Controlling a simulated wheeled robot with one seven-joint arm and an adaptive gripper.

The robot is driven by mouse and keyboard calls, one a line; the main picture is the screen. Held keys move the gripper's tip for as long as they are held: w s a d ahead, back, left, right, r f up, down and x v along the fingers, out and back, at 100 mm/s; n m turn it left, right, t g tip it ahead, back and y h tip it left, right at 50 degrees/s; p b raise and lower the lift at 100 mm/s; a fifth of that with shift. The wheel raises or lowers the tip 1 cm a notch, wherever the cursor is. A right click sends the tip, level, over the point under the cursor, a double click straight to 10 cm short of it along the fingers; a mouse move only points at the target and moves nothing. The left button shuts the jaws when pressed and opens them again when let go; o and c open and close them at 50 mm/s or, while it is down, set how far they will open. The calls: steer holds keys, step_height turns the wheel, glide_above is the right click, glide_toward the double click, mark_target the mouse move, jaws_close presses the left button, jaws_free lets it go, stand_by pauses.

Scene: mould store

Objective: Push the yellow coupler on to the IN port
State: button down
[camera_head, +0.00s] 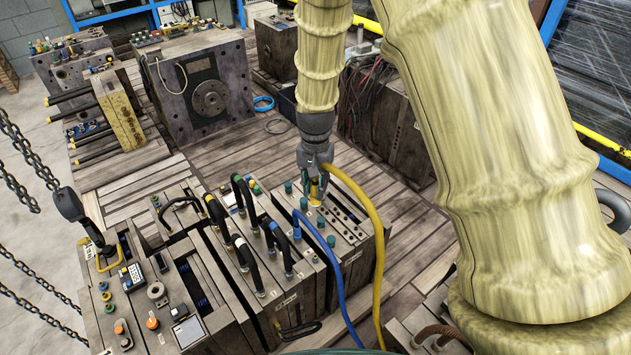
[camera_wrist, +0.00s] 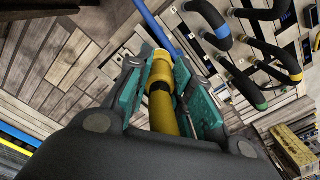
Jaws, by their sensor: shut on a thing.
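My gripper (camera_head: 314,178) points down over the top of a grey steel mould block (camera_head: 352,240). It is shut on the yellow coupler (camera_head: 315,190). In the wrist view the yellow coupler (camera_wrist: 160,78) sits between the teal finger pads of my gripper (camera_wrist: 164,85), with a dark band below its collar. The yellow hose (camera_head: 372,220) leaves the coupler, arcs right and hangs down the block's front. The IN port is not distinguishable; the coupler and fingers cover the spot below. I cannot tell whether the coupler touches a port.
A blue hose (camera_head: 328,255) is fitted at the block's top, left of my gripper. Teal caps (camera_head: 304,203) stand close by. Several black looped hoses (camera_head: 245,255) rise from the mould at left. Chains (camera_head: 25,165) hang far left.

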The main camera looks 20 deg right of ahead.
steer(key=shift+f+b, duration=5.35)
steer(key=shift+f, duration=8.6)
steer(key=shift+f+b, duration=0.35)
steer(key=shift+f, duration=1.05)
